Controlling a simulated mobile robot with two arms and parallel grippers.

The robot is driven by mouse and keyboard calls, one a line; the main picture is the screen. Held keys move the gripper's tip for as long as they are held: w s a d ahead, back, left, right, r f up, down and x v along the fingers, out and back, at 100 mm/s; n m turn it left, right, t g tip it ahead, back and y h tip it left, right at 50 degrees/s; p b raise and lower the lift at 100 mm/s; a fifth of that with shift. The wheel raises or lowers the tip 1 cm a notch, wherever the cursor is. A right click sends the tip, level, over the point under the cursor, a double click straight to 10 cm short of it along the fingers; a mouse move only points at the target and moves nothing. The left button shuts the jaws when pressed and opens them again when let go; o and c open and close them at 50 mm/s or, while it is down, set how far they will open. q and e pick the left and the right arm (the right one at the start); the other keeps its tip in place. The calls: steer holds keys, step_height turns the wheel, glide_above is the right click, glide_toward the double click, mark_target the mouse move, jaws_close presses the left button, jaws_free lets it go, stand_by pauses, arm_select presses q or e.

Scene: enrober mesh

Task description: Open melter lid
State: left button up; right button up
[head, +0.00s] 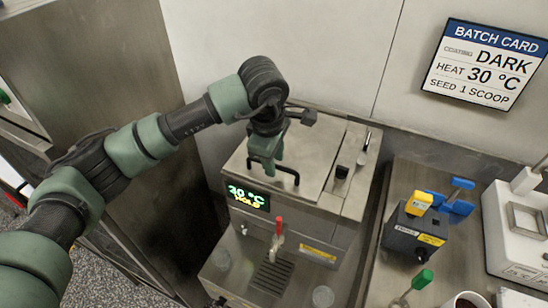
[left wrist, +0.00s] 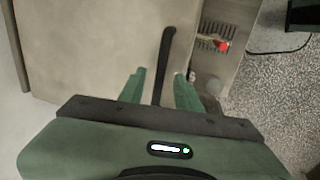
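The melter (head: 300,225) is a steel box with a green-and-yellow display (head: 249,196) reading 30 °C HOLD. Its flat steel lid (head: 310,150) lies closed on top, with a black bar handle (head: 290,174) near the front edge. My left gripper (head: 267,165) is over the handle, pointing down. In the left wrist view the handle (left wrist: 166,50) runs between the two green fingers of the left gripper (left wrist: 160,75), with gaps showing on both sides. The fingers hide part of the handle in the head view. My right gripper is not in view.
A metal scoop (head: 364,146) stands in the melter top's right strip. A red-handled tap (head: 278,230) is on the front above a drip grate (head: 271,275). On the right counter are a black box (head: 412,232) and a white device (head: 515,230). The batch card (head: 484,65) hangs behind.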

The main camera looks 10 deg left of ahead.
arm_select(q)
jaws_close()
steer(key=shift+w+r, duration=0.1)
stand_by(1.2)
